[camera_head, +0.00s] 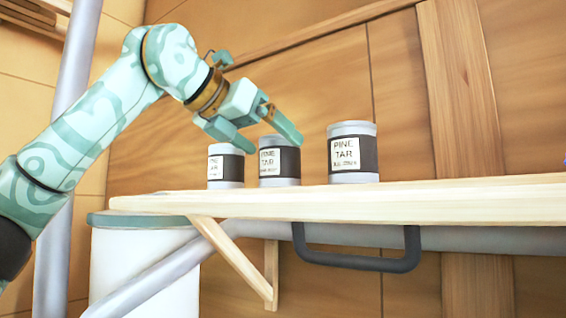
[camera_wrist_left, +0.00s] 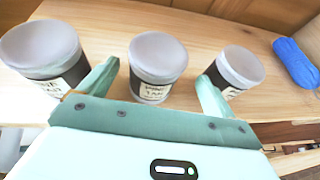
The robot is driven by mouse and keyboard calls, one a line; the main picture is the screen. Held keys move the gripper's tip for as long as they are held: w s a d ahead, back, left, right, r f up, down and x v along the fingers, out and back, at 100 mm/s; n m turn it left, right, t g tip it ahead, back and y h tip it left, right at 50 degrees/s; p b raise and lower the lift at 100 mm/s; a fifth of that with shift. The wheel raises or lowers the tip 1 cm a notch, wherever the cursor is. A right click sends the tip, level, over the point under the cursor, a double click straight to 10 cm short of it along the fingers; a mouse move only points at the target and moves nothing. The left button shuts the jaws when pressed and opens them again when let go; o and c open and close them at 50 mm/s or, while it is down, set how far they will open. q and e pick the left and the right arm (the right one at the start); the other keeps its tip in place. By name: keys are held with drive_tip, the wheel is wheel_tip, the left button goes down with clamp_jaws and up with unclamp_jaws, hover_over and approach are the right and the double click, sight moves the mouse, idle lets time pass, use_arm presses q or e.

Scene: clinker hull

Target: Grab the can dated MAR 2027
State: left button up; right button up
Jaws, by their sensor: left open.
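Three grey cans with dark bands and pale "PINE TAR" labels stand upright in a row on a wooden shelf: the left can (camera_head: 226,165), the middle can (camera_head: 280,167) and the right can (camera_head: 353,153). The date lines are too small to read. My left gripper (camera_head: 275,146) is open and empty, its fingers at about the height of the left and middle cans' tops. In the left wrist view, the middle can (camera_wrist_left: 157,66) shows between the open fingers (camera_wrist_left: 159,72). The left can (camera_wrist_left: 42,58) and right can (camera_wrist_left: 236,72) lie to either side, partly covered by the fingers.
The pale shelf (camera_head: 420,205) has free room right of the cans. A blue roll-like object (camera_wrist_left: 295,62) lies there in the left wrist view. A dark handle (camera_head: 355,264) hangs under the shelf. A white drum (camera_head: 140,265) stands below left. A plank wall is behind.

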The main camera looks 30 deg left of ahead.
sight(280, 149)
use_arm(q)
drive_tip(key=shift+w, duration=0.2)
drive_tip(key=p+x, duration=0.2)
drive_tip(key=x, duration=0.2)
drive_tip(key=shift+w+a+r, duration=0.15)
drive_tip(key=shift+w, duration=0.3)
drive_tip(key=shift+s, duration=0.2)
drive_tip(key=shift+c, duration=1.2)
drive_tip(key=shift+s, duration=0.15)
drive_tip(key=c, duration=1)
drive_tip(key=shift+c, duration=0.6)
drive_tip(key=shift+r, duration=0.1)
